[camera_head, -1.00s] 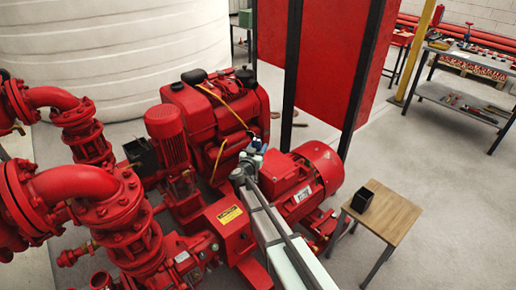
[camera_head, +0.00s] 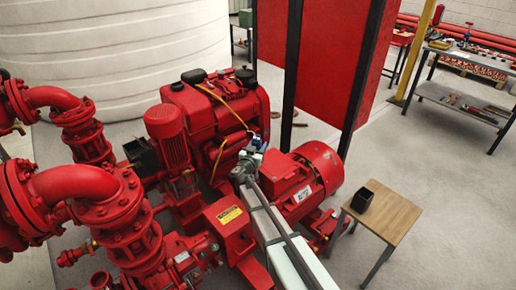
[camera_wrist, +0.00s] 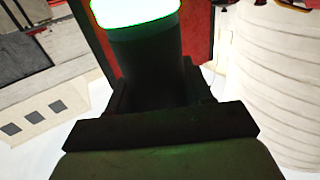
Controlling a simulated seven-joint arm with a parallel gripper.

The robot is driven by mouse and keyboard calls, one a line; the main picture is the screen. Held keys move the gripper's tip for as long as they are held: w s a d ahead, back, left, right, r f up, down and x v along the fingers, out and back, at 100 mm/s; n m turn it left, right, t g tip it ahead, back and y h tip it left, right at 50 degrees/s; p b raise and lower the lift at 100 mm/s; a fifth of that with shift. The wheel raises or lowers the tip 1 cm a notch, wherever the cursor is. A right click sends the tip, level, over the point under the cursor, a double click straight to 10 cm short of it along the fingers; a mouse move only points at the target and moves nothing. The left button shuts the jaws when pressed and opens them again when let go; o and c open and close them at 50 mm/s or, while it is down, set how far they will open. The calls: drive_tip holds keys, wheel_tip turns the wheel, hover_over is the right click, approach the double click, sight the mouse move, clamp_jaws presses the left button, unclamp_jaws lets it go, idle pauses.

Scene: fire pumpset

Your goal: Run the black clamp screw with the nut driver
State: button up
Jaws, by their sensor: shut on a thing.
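My gripper (camera_wrist: 150,95) is shut on a dark cylinder with a green tint, which I take to be the nut driver (camera_wrist: 146,55). Its top end glares white with a green edge in the wrist view. In the head view my gripper is small and partly hidden by my own arm, near the red engine (camera_head: 215,115) and left of the red motor (camera_head: 318,168). The nut driver's tip is not visible. I cannot pick out the black clamp screw in either view.
Red pipes and flanges (camera_head: 80,185) crowd the left. A small wooden table (camera_head: 395,215) with a black open box (camera_head: 362,199) stands at the right. A workbench (camera_head: 460,103) with tools is at the back right. The floor between them is clear.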

sight(255, 140)
drive_tip(key=shift+r, duration=2.6)
